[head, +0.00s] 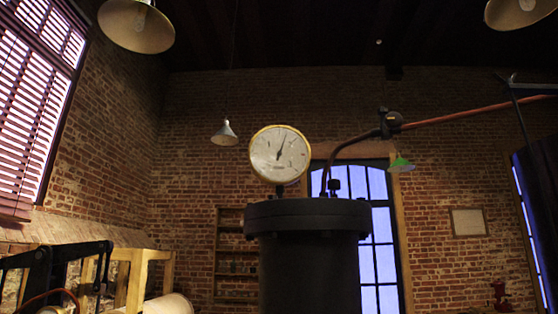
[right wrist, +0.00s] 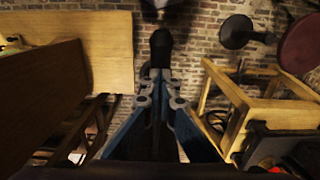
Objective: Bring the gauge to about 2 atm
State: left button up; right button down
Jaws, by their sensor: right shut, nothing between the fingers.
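The gauge (head: 280,154) has a round white dial with a brass-coloured rim. It stands above the flanged lid of a dark cylindrical vessel (head: 310,222) in the head view. Its needle points almost straight up, tilted slightly right; the dial figures are too small to read. My right gripper (right wrist: 161,50) shows in the right wrist view. Its blue-sided fingers come together at a dark tip, shut and empty. It is not visible in the head view, so its distance from the gauge cannot be told. My left gripper is in neither view.
A copper-coloured pipe (head: 470,114) runs right from above the vessel. A black jointed frame (head: 68,256) is at the lower left, near a wooden frame (head: 138,275). The right wrist view shows a wooden frame (right wrist: 225,82) on the right and a wooden panel (right wrist: 108,50) on the left.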

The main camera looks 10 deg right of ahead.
notch_tip(320, 180, down, 15)
jog(key=b, duration=1.2)
notch_tip(320, 180, up, 16)
jog(key=p, duration=1.4)
jog(key=shift+f, duration=0.15)
jog(key=shift+s+f, duration=0.1)
notch_tip(320, 180, down, 9)
jog(key=b, duration=0.7)
jog(key=shift+b, duration=0.4)
notch_tip(320, 180, up, 9)
jog(key=p, duration=0.8)
